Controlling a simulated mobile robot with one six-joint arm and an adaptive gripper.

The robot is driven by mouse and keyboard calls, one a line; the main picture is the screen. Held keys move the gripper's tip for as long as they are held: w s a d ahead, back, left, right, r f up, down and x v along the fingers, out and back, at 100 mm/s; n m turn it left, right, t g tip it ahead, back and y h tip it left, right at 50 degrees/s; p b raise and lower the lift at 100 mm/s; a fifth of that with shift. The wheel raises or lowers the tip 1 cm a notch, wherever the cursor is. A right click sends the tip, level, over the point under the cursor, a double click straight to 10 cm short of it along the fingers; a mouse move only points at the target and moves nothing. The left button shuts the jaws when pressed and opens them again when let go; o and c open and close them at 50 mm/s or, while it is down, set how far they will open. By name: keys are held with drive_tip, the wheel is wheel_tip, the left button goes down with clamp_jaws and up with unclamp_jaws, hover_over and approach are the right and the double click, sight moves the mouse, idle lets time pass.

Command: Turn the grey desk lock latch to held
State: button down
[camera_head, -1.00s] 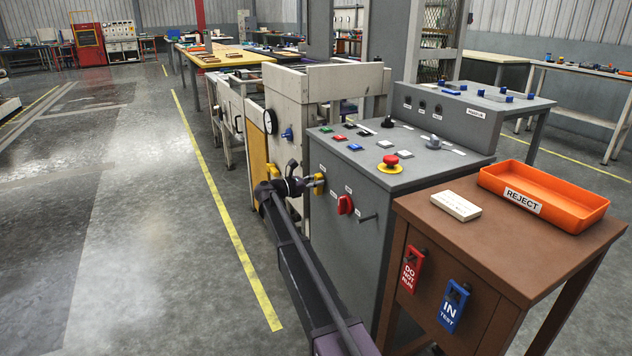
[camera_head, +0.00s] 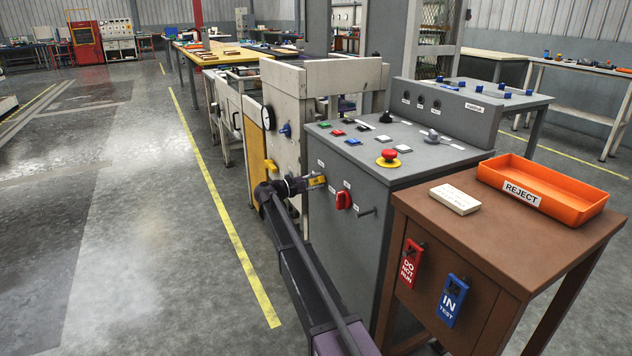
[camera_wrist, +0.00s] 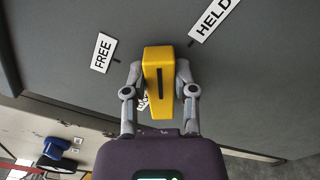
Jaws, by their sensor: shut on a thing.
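The lock latch of the grey desk is a yellow handle (camera_wrist: 158,60) with a black line along it, seen large in the wrist view. My gripper (camera_wrist: 160,82) has one finger on each side of it and is shut on it. The white FREE label (camera_wrist: 103,52) is to the left of the handle and the HELD label (camera_wrist: 214,20) to its upper right. The black line stands nearly upright in that view, between the two labels' tick marks. In the head view the yellow handle (camera_head: 318,180) shows small on the grey desk's (camera_head: 375,235) front, with my gripper (camera_head: 311,183) at it.
A red rotary switch (camera_head: 344,200) and a thin dark lever (camera_head: 368,211) are close by on the same front. The press (camera_head: 290,110) stands to the left with a yellow lever (camera_head: 271,167). A brown table (camera_head: 480,235) stands to the right. Open floor lies left.

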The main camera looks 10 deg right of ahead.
drive_tip(key=m, duration=0.1)
drive_tip(key=f+m, duration=0.1)
drive_tip(key=m, duration=0.1)
drive_tip(key=shift+s+d+m+b, duration=0.15)
drive_tip(key=shift+m+b, duration=0.15)
drive_tip(key=shift+b, duration=0.05)
drive_tip(key=shift+f+m, duration=0.2)
drive_tip(key=shift+m, duration=1.3)
drive_tip(key=shift+c, duration=2.1)
unclamp_jaws()
drive_tip(key=shift+a, duration=0.2)
drive_tip(key=v, duration=1.1)
drive_tip(key=shift+s+a, duration=0.2)
drive_tip(key=shift+a, duration=0.15)
